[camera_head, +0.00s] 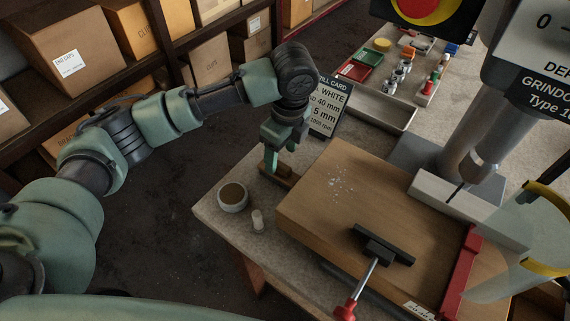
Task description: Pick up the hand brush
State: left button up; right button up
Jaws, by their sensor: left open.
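The hand brush (281,177) appears to be the small, narrow brown wooden piece at the bench's left back edge, beside the big wooden block. It is small in view and partly hidden by my gripper. My left gripper (271,162) points down right at it, with its green fingers open. I cannot tell whether the fingers touch the brush or stand around it. My right gripper is not in view.
A wooden block (336,193) with pale dust fills the bench's middle, under a drill press (479,133). A black clamp (384,243) with a red handle lies over it. A cup (233,197), a small pale cylinder (257,221) and a drill card (328,105) stand close to my gripper.

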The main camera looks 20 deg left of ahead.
aim_at(278, 163)
pick_arm(q)
jog(key=shift+s+a+f, duration=0.15)
jog(key=shift+f, duration=0.3)
jog(key=shift+s+a+f, duration=0.1)
jog(key=shift+s+f, duration=0.05)
jog(key=shift+f, duration=0.25)
jog(key=f, duration=0.1)
jog(key=f+p, duration=0.1)
jog(key=f, duration=0.2)
jog(key=shift+w+a+f, duration=0.25)
jog(key=shift+a+f, duration=0.05)
jog(key=shift+f, duration=0.2)
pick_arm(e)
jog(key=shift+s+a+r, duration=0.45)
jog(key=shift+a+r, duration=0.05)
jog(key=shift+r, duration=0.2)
pick_arm(q)
grip_shut()
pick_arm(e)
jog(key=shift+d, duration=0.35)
